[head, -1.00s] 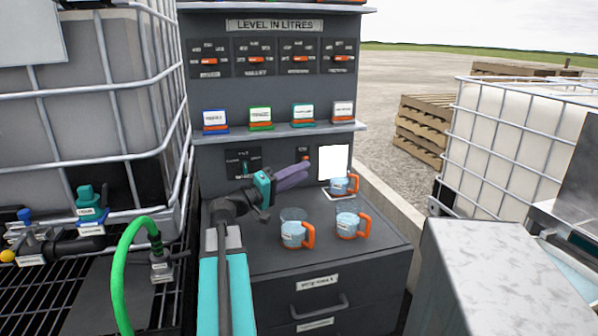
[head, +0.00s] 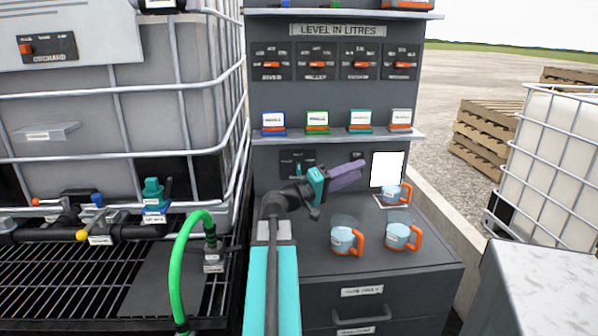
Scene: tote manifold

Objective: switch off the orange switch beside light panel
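The light panel (head: 388,169) is a bright white rectangle at the back of the grey counter. Just left of it, a small dark switch plate (head: 357,155) shows on the back wall; its lower part is hidden behind my gripper, and its lever position is too small to tell. My gripper (head: 362,166) has purple fingers on a teal body. It points right, in front of the plate and just left of the panel. The fingers overlap from this side, so their gap cannot be judged. Nothing shows held in them.
Jugs with orange handles stand on the counter (head: 300,262), one (head: 397,194) close under the panel. Another dark switch plate (head: 297,163) is left of my gripper. A shelf (head: 340,138) with coloured label cards runs above. A caged tank (head: 100,130) stands left.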

